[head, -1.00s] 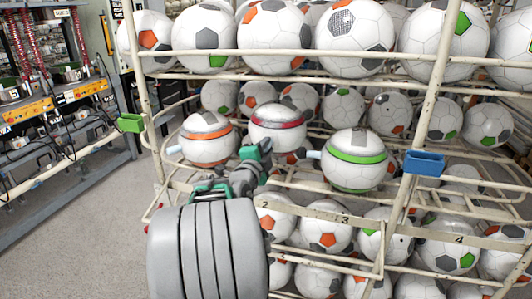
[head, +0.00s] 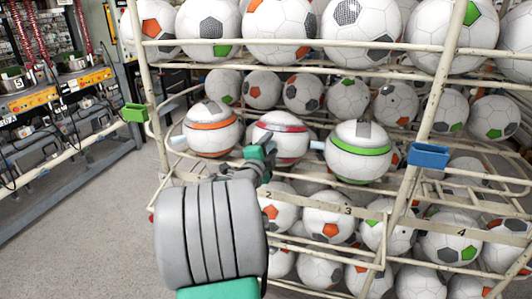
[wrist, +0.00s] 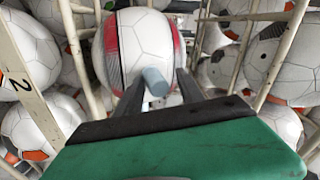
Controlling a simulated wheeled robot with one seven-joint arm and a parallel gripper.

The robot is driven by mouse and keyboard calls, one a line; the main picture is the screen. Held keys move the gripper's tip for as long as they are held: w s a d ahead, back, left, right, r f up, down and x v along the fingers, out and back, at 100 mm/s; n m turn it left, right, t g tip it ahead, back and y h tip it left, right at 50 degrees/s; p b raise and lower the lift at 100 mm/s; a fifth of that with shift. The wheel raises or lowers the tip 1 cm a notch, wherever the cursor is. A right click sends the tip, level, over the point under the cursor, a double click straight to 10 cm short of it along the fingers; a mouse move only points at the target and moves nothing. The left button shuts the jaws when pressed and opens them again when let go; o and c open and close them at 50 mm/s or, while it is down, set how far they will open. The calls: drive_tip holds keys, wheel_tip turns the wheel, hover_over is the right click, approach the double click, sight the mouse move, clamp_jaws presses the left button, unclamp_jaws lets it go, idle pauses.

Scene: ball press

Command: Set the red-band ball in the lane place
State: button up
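The red-band ball (head: 283,140), white with a red band, is on the rack between two other banded balls, seemingly resting on the rails; its underside is hidden. In the wrist view the same ball (wrist: 140,45) is straight ahead, with a grey peg (wrist: 155,82) pointing towards me. My gripper (head: 262,150) is at the ball's near side. In the wrist view its dark fingers (wrist: 160,88) stand apart on either side of the peg, with gaps visible.
The orange-band ball (head: 211,128) is close on the left and the green-band ball (head: 358,150) on the right. Rack rails and posts surround the gripper. A green box (head: 133,112) and a blue box (head: 428,156) are on the posts. Floor at left is clear.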

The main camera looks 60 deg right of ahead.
drive_tip(key=s+a+b, duration=0.2)
drive_tip(key=a+b, duration=0.1)
drive_tip(key=a, duration=0.8)
drive_tip(key=w+a+f+n+t+y, duration=0.2)
drive_tip(key=w+a+f+n+y, duration=0.5)
drive_tip(key=a, duration=0.4)
drive_tip(key=w+a+f+n+t+y, duration=0.1)
drive_tip(key=w+a+f+n+y, duration=0.3)
drive_tip(key=w+a+f+n, duration=0.6)
drive_tip(key=s+a+f+n+g+y, duration=0.1)
drive_tip(key=s+a+n+y, duration=0.1)
drive_tip(key=a+n, duration=0.3)
drive_tip(key=s+a+f+n+g+y, duration=0.1)
drive_tip(key=s+a+n, duration=0.4)
drive_tip(key=a, duration=0.6)
drive_tip(key=s+a+f+n+g+y, duration=0.1)
drive_tip(key=s+a+n+y, duration=0.3)
drive_tip(key=a, duration=0.4)
drive_tip(key=shift+s+n+g, duration=0.15)
drive_tip(key=shift+n+g, duration=0.15)
drive_tip(key=shift+n, duration=0.2)
